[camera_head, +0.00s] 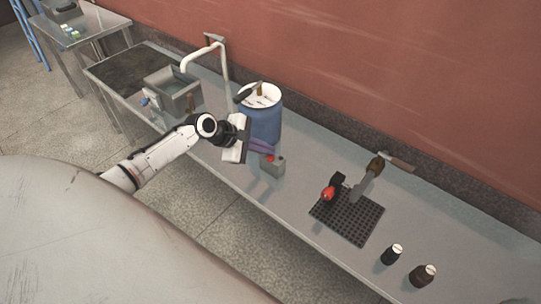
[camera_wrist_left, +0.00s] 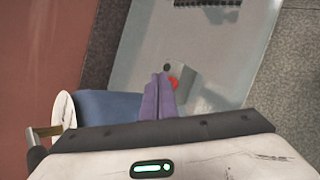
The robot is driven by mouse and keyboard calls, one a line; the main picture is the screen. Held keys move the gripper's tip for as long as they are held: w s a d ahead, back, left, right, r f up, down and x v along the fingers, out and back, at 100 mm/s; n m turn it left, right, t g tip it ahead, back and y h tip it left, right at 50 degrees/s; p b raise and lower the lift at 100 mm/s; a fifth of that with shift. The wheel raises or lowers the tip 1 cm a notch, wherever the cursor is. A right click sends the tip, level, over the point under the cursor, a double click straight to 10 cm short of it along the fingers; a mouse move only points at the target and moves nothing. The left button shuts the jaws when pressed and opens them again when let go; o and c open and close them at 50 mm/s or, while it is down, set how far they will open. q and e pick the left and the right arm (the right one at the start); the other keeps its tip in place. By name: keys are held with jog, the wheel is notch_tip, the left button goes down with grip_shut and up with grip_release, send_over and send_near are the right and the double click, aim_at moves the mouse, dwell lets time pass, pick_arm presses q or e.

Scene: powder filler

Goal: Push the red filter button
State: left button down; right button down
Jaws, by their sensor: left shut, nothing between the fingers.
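The red filter button (camera_head: 269,158) sits on top of a small grey box (camera_head: 273,168) on the metal counter, just in front of a blue barrel (camera_head: 262,122). My left gripper (camera_head: 268,151) is shut and empty, its purple fingers pointing at the box with the tips very close to the button. In the left wrist view the purple fingertips (camera_wrist_left: 158,78) lie beside the red button (camera_wrist_left: 173,83), covering part of it. I cannot tell whether they touch it. My right gripper is not in view.
The blue barrel stands close to the left gripper. A black grid mat (camera_head: 346,222) with a red-knobbed tap and two dark bottles (camera_head: 392,254) are to the right. Counter between box and mat is clear.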

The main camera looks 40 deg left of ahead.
pick_arm(q)
jog(key=shift+r+p, duration=2.05)
jog(key=shift+r, duration=0.95)
